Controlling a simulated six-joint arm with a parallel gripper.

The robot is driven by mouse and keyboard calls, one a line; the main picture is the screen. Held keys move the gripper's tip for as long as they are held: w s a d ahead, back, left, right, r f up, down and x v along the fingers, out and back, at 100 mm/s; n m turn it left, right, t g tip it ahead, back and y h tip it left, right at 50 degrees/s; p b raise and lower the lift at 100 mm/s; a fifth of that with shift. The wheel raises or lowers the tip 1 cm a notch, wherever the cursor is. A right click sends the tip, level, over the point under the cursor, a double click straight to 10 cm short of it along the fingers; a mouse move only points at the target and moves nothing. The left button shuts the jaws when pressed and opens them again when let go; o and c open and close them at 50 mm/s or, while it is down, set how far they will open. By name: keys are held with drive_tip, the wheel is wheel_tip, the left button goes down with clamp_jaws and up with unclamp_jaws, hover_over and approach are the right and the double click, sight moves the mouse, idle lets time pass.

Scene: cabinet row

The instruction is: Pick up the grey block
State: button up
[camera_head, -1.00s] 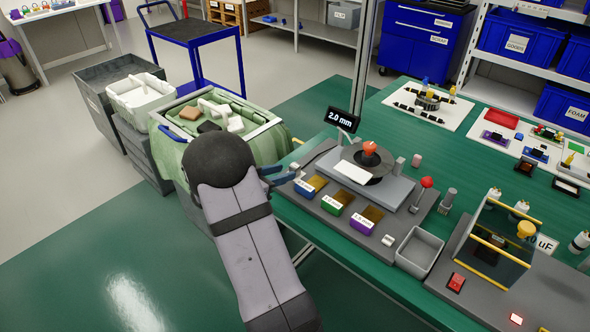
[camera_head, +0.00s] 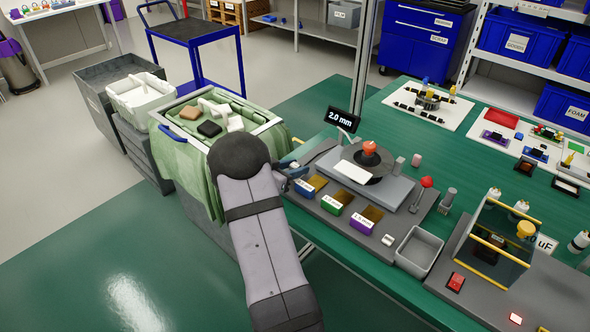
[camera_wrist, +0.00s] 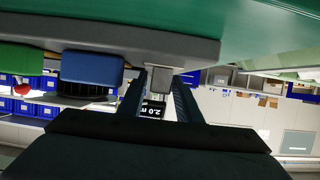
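A small grey block (camera_wrist: 160,78) shows in the wrist view, just beyond or between the fingertips and beside the blue bin (camera_wrist: 92,68). Whether the fingers touch it I cannot tell. My gripper (camera_wrist: 160,86) is open, with one finger on each side of the block's line. In the head view my gripper (camera_head: 291,172) is at the bench's left front edge, near the blue bin, and my arm partly hides it. A second small pale grey piece (camera_head: 388,240) lies right of the purple bin (camera_head: 362,223).
A green bin (camera_head: 335,207) stands between the blue and purple bins. A cloth-draped crate (camera_head: 226,122) with several blocks is left of the bench. A grey tray (camera_head: 419,251) and a red-knobbed lever (camera_head: 426,183) are to the right. The bench surface (camera_wrist: 240,25) fills the wrist view's top.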

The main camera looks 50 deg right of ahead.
sight(294, 165)
clamp_jaws()
drive_tip(key=shift+r, duration=0.1)
wheel_tip(294, 165, up, 10)
drive_tip(key=shift+f+p, duration=0.1)
drive_tip(key=shift+p, duration=0.45)
drive_tip(key=shift+a, duration=0.1)
